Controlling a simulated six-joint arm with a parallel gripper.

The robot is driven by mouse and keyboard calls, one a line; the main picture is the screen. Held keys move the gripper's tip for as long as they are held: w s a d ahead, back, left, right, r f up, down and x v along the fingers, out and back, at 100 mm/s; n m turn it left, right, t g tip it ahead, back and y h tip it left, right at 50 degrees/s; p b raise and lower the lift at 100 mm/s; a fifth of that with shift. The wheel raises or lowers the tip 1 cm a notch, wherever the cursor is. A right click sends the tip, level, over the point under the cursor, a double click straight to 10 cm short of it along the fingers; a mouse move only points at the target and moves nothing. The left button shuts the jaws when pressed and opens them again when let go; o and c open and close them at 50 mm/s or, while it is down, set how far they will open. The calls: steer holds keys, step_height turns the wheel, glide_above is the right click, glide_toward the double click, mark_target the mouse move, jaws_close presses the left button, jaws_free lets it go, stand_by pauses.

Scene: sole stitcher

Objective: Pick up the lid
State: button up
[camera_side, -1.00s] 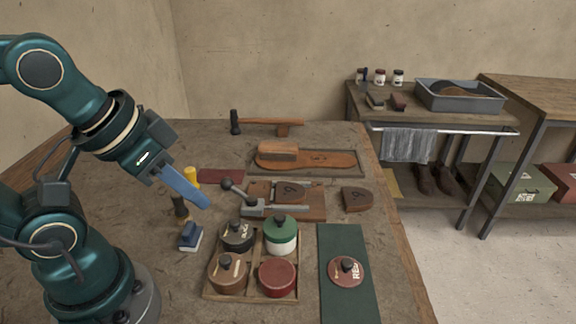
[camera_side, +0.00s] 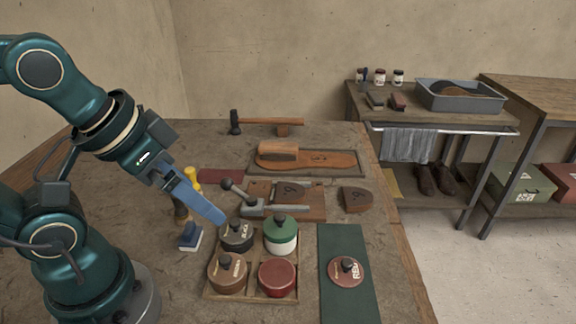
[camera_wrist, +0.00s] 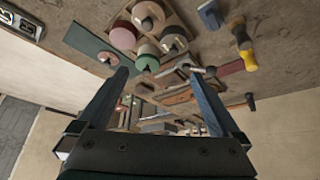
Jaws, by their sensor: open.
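The red lid (camera_side: 346,271), round with a dark knob and lettering, lies on the green mat (camera_side: 334,309) at the right front of the bench. In the wrist view the lid (camera_wrist: 112,61) is near the left fingertip. The red pot (camera_side: 277,278) stands without a lid in the wooden tray (camera_side: 251,297). Beside it are a brown pot (camera_side: 227,272), a black pot (camera_side: 237,234) and a green pot (camera_side: 281,236), each with a knobbed lid. My gripper (camera_side: 220,217) is open and empty, above and left of the black pot, well apart from the red lid. Its two fingers (camera_wrist: 158,74) show in the wrist view.
A lever tool (camera_side: 247,201), a leather sole (camera_side: 320,160) and a hammer (camera_side: 268,122) lie behind the tray. A blue-handled brush (camera_side: 190,237) and a yellow-handled tool (camera_side: 193,177) are left. Bare bench lies at the front left.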

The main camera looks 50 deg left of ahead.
steer(key=w+d+r+n, duration=0.2)
steer(key=w+r, duration=0.4)
steer(key=w, duration=0.1)
steer(key=m+g, duration=0.2)
steer(key=g, duration=0.4)
glide_above(347, 262)
step_height(347, 262, down, 17)
steer(key=shift+r, duration=0.2)
steer(key=shift+f, duration=2.3)
steer(key=c, duration=1.2)
